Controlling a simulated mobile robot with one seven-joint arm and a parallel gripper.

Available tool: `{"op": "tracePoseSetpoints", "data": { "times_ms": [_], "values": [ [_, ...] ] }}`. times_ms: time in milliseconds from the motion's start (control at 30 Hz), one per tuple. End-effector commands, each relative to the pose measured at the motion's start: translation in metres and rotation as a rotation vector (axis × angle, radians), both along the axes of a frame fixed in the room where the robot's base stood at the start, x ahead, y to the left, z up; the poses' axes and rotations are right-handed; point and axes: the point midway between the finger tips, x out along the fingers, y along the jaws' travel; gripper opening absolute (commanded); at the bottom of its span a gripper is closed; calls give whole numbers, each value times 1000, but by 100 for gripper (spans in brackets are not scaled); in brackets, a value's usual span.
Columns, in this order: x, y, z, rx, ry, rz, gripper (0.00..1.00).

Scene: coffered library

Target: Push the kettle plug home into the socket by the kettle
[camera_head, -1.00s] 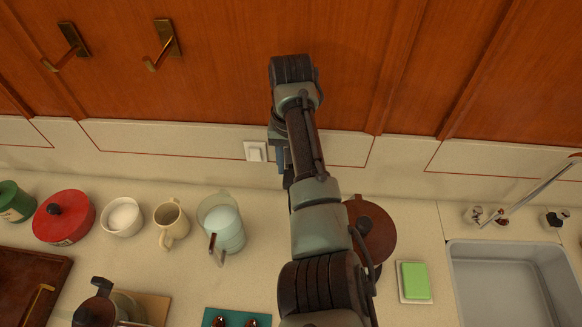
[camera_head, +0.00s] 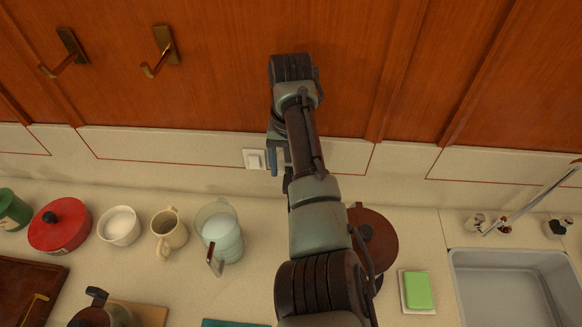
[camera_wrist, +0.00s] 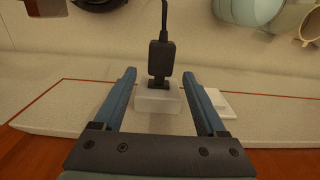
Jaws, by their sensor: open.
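A black plug (camera_wrist: 161,57) with a dark cord running up from it shows in the wrist view. Its narrow lower end meets a pale, blocky socket (camera_wrist: 158,101) on the backsplash; I cannot tell how deep it sits. My gripper (camera_wrist: 159,74) is open, with one blue finger on each side of the plug and socket, apart from the plug. In the head view my gripper (camera_head: 279,160) is by the backsplash, and my arm hides the plug and socket. A brown round vessel (camera_head: 378,237), partly behind my arm, may be the kettle.
A white switch plate (camera_head: 254,159) is close to my gripper's left. A pale jug (camera_head: 219,228), cream mug (camera_head: 169,232), white bowl (camera_head: 119,225) and red pot (camera_head: 60,229) stand left. A green sponge (camera_head: 417,290) and sink (camera_head: 510,290) are right.

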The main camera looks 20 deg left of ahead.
Motion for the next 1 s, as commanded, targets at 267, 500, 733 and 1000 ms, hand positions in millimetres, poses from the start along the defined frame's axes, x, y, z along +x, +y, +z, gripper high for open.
{"op": "tracePoseSetpoints", "data": {
  "times_ms": [267, 500, 733, 1000],
  "values": [
    [2, 1, 57, 1, -8, 2, 74],
    [0, -1, 106, -2, -2, 0, 74],
    [0, 0, 123, 0, -1, 0, 74],
    [0, 0, 123, 0, -1, 0, 74]
  ]
}}
